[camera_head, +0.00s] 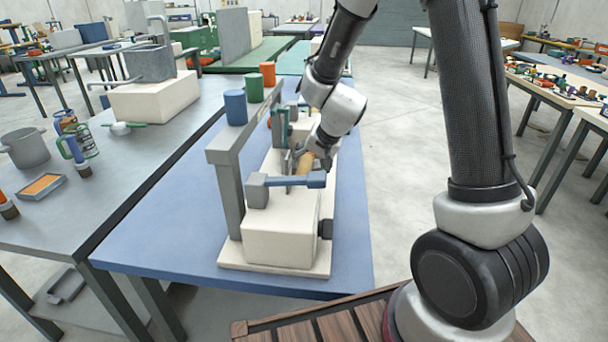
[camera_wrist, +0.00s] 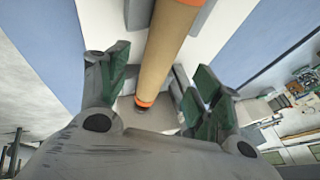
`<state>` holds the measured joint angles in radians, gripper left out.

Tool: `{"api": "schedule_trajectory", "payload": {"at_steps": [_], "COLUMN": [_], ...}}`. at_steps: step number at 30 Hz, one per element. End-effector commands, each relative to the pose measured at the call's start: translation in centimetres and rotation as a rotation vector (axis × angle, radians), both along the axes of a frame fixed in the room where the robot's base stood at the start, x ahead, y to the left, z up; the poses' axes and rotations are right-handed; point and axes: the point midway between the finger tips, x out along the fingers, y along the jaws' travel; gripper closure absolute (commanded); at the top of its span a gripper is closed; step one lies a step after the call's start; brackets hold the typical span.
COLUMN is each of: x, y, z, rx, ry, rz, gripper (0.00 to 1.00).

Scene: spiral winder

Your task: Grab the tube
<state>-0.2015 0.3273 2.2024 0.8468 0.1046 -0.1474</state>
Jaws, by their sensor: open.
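The tan tube (camera_wrist: 165,50) with orange ends runs down the middle of the wrist view. In the head view a short part of the tube (camera_head: 306,161) shows on the winder (camera_head: 283,232), a cream block machine with grey fittings. My gripper (camera_wrist: 155,77) is open, with one green-padded finger to the left of the tube and one to the right, apart from it in the picture. In the head view my gripper (camera_head: 316,153) is at the tube, partly hiding it. How deep the tube sits between the fingers I cannot tell.
A blue-grey lever (camera_head: 295,180) crosses the winder's near end. A grey post and shelf (camera_head: 229,190) stand at its left, with blue (camera_head: 236,107), green (camera_head: 254,88) and orange (camera_head: 267,74) cups on top. The blue table (camera_head: 165,245) is bare at front left.

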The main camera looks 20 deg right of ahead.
Motion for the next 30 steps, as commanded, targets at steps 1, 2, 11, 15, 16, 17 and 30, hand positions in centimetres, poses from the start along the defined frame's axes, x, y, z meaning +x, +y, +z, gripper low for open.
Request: {"api": "schedule_trajectory", "payload": {"at_steps": [1,2,11,15,16,17,30], "x": [0.2,0.3,1.6,2.5,2.6,2.7,3.0], "y": [0.0,0.1,0.3,0.5,0.6,0.6,0.8], "z": [-0.4,-0.5,-2.8,-4.2,-4.5,-4.7,-5.2], "rx": [0.0,0.0,0.0,0.0,0.001,0.001,-0.001], "ry": [0.001,0.001,0.002,0.001,0.002,0.002,0.0], "rz": [-0.002,-0.001,-0.003,-0.002,-0.002,-0.002,0.002], "gripper": [0.35,0.35,0.35,0.35,0.35,0.35,0.52]}}
